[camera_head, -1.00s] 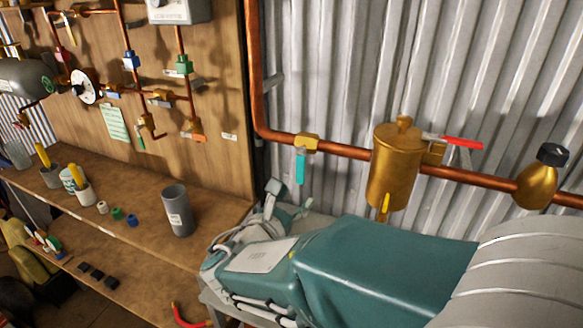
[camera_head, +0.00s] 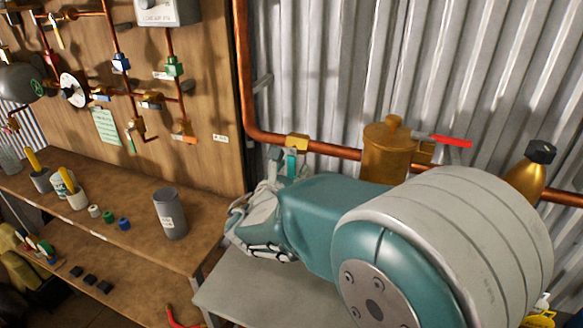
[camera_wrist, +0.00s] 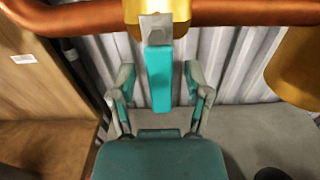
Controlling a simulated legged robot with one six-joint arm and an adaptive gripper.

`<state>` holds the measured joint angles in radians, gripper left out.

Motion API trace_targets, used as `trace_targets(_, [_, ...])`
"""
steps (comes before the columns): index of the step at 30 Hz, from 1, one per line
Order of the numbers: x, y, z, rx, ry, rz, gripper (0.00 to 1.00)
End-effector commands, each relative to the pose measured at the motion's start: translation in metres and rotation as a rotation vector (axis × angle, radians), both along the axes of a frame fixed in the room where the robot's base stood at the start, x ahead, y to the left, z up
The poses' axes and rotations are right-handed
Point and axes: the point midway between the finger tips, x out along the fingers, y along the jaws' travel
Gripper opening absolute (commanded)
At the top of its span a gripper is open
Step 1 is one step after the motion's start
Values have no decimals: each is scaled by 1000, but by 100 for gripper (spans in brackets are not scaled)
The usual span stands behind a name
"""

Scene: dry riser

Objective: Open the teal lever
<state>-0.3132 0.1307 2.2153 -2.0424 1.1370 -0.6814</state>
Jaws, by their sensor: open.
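The teal lever (camera_wrist: 159,80) hangs straight down from a brass valve (camera_wrist: 155,20) on the copper pipe in the wrist view. In the head view the lever (camera_head: 291,163) shows partly, with its lower end hidden behind my gripper. My gripper (camera_wrist: 160,90) is open, one finger on each side of the lever with a gap to both. In the head view my gripper (camera_head: 283,168) is up at the lever, below the brass valve (camera_head: 297,141).
A brass canister (camera_head: 388,152) and a red-handled valve (camera_head: 452,141) sit on the same copper pipe (camera_head: 335,150) to the right. Corrugated metal wall (camera_head: 330,70) stands close behind. A grey cup (camera_head: 170,214) stands on the wooden bench to the left.

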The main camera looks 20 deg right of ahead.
Motion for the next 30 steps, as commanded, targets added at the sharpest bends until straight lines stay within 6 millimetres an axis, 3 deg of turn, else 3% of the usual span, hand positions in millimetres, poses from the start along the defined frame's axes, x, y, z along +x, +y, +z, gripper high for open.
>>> trace_targets(8, [2, -1, 0, 1, -1, 0, 63])
trace_targets(12, [1, -1, 0, 1, -1, 0, 0])
trace_targets(30, [4, 3, 2, 85, -64, 2, 0])
